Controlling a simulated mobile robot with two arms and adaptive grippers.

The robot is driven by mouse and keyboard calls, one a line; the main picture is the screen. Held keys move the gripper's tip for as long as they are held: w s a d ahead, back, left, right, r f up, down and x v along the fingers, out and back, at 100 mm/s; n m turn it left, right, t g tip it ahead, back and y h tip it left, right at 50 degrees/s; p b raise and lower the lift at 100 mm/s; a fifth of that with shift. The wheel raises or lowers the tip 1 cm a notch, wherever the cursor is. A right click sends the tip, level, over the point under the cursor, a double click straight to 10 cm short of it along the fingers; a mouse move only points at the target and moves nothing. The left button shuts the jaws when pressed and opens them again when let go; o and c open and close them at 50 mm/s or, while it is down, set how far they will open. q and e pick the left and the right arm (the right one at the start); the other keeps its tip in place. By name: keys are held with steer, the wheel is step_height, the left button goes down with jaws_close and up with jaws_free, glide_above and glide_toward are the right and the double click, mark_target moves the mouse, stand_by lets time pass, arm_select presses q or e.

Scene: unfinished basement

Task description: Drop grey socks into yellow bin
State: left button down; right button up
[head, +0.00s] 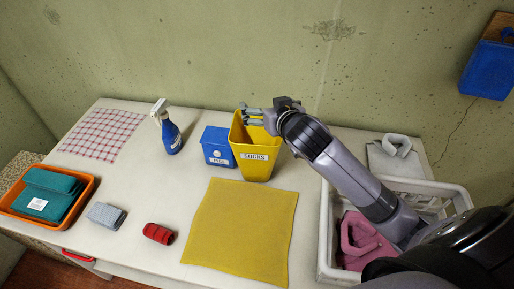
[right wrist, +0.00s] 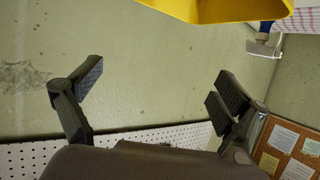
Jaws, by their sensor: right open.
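The yellow bin (head: 252,167), labelled SOCKS, stands upright near the back of the table. My right gripper (head: 247,117) is at its top opening, with fingers pointing left. In the right wrist view the fingers (right wrist: 160,88) are spread with nothing between them, and the yellow bin's edge (right wrist: 215,10) shows at the top. A small grey-blue folded bundle (head: 106,215), which may be the grey socks, lies at the front left of the table. The bottom of the bin is hidden, so I cannot tell what it holds. My left gripper is not in view.
A blue lidded box (head: 217,146) stands beside the bin, with a spray bottle (head: 170,137) further left. A red roll (head: 159,233) and a yellow cloth (head: 240,230) lie in front. An orange tray (head: 84,209) is left; a white basket (head: 327,225) is right.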

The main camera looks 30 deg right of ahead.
steer(key=v, duration=0.6)
steer(key=shift+s, duration=0.2)
